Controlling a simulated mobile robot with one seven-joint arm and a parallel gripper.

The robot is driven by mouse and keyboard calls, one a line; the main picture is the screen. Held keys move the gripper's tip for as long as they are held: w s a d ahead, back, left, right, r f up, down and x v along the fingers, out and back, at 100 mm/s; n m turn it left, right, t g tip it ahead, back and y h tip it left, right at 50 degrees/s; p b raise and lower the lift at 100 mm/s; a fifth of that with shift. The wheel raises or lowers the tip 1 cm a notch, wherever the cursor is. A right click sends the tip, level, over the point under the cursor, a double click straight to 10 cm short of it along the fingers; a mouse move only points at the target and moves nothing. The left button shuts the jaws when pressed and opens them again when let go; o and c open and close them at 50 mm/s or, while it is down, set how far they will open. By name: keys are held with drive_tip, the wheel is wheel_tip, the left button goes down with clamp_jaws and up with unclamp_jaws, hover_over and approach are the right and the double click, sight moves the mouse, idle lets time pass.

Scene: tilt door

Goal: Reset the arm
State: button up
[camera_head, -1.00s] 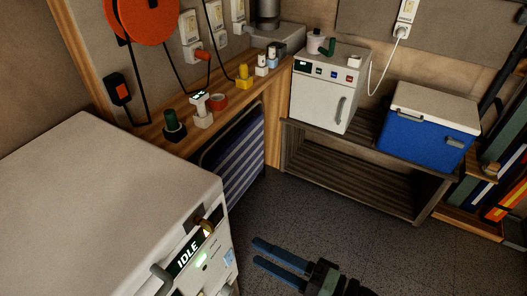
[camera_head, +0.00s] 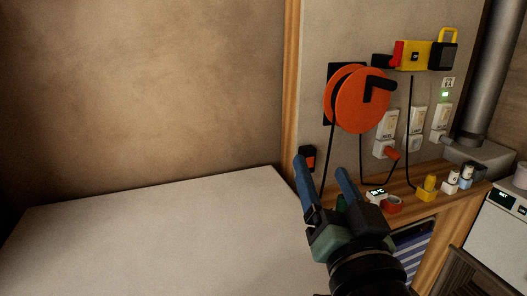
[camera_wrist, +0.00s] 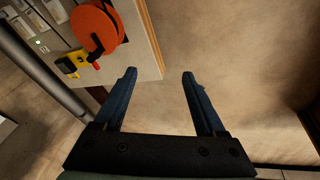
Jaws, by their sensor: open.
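My gripper (camera_head: 322,168) is open and empty in the head view, its two blue fingers pointing up and apart. It is raised in front of the right edge of a white-topped machine (camera_head: 165,240) and the wooden shelf. The machine's front is out of view. In the wrist view my gripper (camera_wrist: 160,75) is also open, with only bare wall between the fingers.
An orange cable reel (camera_head: 358,100) hangs on the panel behind my gripper. A wooden shelf (camera_head: 440,205) to the right carries several small items. A white cabinet (camera_head: 495,235) stands at the far right. The brown wall (camera_head: 140,90) at left is bare.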

drive_tip(key=s+a+r+n+t, duration=0.1)
drive_tip(key=s+a+r+t, duration=0.25)
drive_tip(key=r, duration=0.35)
drive_tip(key=s+a+r+n+t+h, duration=0.1)
drive_tip(key=s+a+r+t, duration=0.2)
drive_tip(key=r, duration=0.5)
drive_tip(key=s+a+r+n+t, duration=0.1)
drive_tip(key=s+a+r+n, duration=0.15)
drive_tip(key=s+r, duration=0.35)
wheel_tip(320, 180, up, 16)
drive_tip(key=m+p, duration=0.1)
drive_tip(key=p, duration=1.4)
drive_tip(key=shift+w+d+h, duration=0.2)
drive_tip(key=shift+w+h, duration=0.2)
drive_tip(key=shift+w, duration=0.05)
